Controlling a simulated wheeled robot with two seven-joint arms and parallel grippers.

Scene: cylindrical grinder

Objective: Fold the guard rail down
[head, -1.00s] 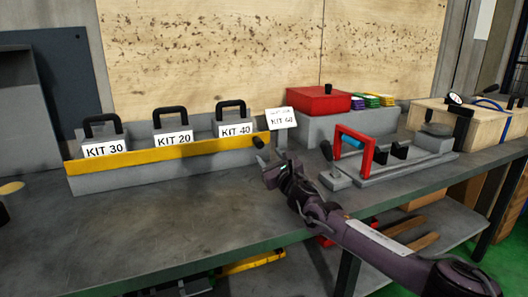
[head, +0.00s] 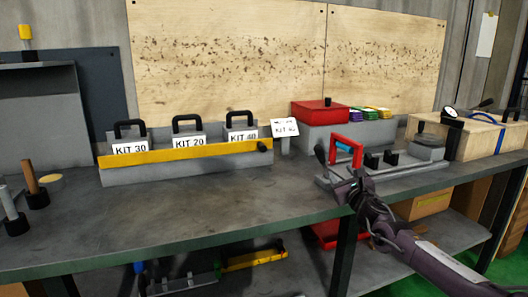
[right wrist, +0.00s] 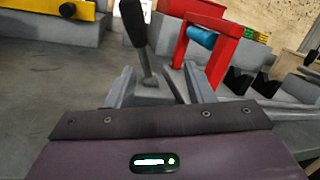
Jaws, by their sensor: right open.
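The yellow guard rail (head: 185,154) stands raised across the front of the grey kit rack, overlapping the lower edges of the kit labels. A black knob (head: 264,145) sits at its right end; rail and knob also show at the top left of the right wrist view (right wrist: 25,5). My right gripper (head: 351,187) is open, right of the rail and apart from it, at the front of the red-framed fixture. In the right wrist view, a black-handled lever (right wrist: 135,25) stands just beyond and between the open fingers (right wrist: 162,85); contact cannot be told. My left gripper is not in view.
The grey fixture with a red frame (head: 346,143) is close to my right gripper. A label stand (head: 285,130) and a red box (head: 319,112) are behind. The bench top (head: 190,212) in front of the rack is clear.

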